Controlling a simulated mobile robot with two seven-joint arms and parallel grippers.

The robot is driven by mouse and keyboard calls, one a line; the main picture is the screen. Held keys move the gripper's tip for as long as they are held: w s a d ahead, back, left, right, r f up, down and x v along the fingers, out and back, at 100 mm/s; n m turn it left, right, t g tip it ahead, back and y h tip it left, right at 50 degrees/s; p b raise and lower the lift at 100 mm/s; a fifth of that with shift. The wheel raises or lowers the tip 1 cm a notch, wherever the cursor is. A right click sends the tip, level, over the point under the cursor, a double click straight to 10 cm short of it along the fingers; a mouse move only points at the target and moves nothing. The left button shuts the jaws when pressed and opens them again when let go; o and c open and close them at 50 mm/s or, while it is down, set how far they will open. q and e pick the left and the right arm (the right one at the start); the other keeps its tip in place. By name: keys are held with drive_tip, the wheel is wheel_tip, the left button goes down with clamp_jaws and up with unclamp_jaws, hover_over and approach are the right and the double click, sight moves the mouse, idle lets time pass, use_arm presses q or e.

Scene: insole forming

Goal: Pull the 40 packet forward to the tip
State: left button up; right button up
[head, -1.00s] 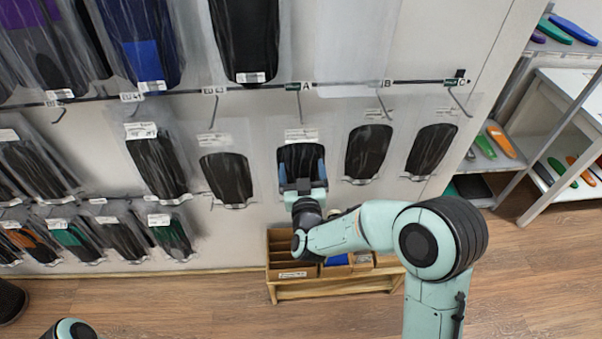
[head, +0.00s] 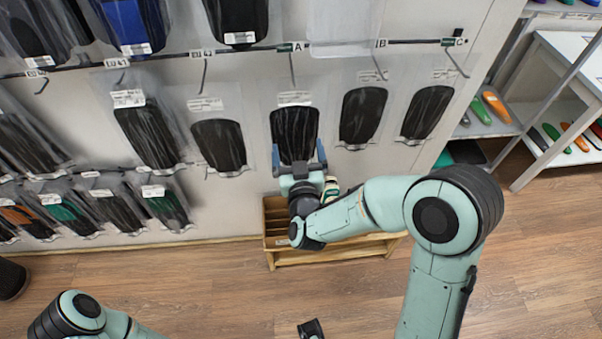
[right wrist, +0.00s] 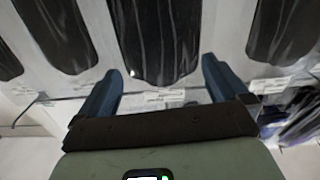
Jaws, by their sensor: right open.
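The packets are clear sleeves with dark insoles and white top labels; I cannot read which one is marked 40. A black-insole packet (head: 294,128) hangs under the tag A, and it also shows in the right wrist view (right wrist: 160,35). My right gripper (head: 299,150) is open in front of this packet's lower part, with one blue finger to each side. In the right wrist view the fingers (right wrist: 163,88) stand wide apart with nothing held between them.
Other packets hang close on both sides, such as one to the left (head: 218,143) and one to the right (head: 362,113). A wooden box stand (head: 340,253) is on the floor below my right gripper. A shelf unit (head: 560,75) stands at the right.

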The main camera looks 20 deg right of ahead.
drive_tip(key=b+v, duration=0.5)
drive_tip(key=v, duration=0.3)
idle(0.4)
